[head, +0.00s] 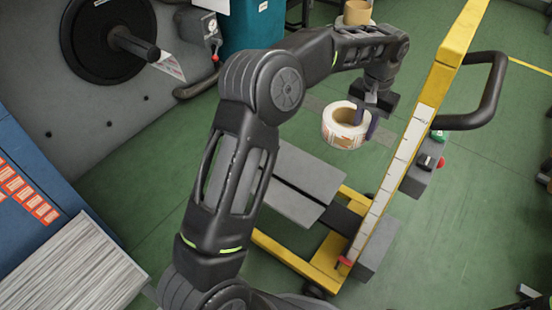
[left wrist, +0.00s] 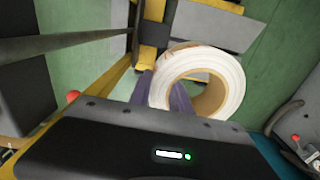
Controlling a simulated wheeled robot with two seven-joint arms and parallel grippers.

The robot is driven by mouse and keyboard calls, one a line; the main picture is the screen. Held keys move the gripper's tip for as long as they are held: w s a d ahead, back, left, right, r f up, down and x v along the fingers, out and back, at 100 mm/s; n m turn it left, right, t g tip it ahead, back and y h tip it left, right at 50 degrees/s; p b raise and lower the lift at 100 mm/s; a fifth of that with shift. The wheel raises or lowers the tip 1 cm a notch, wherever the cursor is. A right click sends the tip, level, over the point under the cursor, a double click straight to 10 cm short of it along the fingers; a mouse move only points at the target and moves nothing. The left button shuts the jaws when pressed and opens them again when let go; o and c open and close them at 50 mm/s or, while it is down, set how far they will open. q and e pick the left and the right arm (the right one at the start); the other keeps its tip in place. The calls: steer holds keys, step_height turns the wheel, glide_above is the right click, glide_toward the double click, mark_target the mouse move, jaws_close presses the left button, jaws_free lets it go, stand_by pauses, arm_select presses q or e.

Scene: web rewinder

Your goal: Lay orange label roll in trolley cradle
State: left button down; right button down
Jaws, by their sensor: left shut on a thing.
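A white label roll (head: 334,130) with a brown core and some reddish-brown print hangs from my left gripper (head: 366,119). The left gripper is shut on the roll's wall, with one purple finger inside the core and the other outside. The left wrist view shows the same grip (left wrist: 163,98) on the white roll (left wrist: 228,65). The trolley (head: 405,150) is yellow and carries a grey plate cradle (head: 300,172), lower left of the roll in the head view. The roll is apart from the cradle and above it. A grey cradle plate also shows in the left wrist view (left wrist: 205,25). My right gripper is out of view.
The trolley's tall yellow post and black handle (head: 490,100) stand just right of the gripper. A grey machine panel with a black disc and spindle (head: 135,45) is at upper left. Another roll (head: 357,12) sits at the top. Green floor lies around the trolley.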

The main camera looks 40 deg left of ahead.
arm_select(q)
steer(key=s+a+f+m+p, duration=0.1)
steer(key=s+a+f+m, duration=0.3)
steer(key=a+f+m, duration=0.6)
steer(key=s+a+f+m+p, duration=0.2)
steer(key=s+a+f+m, duration=0.2)
steer(key=a+f+m, duration=0.6)
steer(key=shift+s+a+f+m, duration=0.3)
steer(key=shift+s+a+m, duration=0.05)
steer(key=shift+a+m, duration=0.7)
steer(key=shift+f, duration=0.1)
step_height(320, 180, down, 6)
steer(key=b, duration=0.5)
steer(key=shift+f, duration=0.25)
steer(key=shift+f+b, duration=0.8)
steer(key=shift+f, duration=0.25)
steer(key=shift+f+b, duration=0.35)
steer(key=shift+f, duration=0.2)
steer(key=c, duration=1.1)
jaws_free()
steer(key=shift+s, duration=0.1)
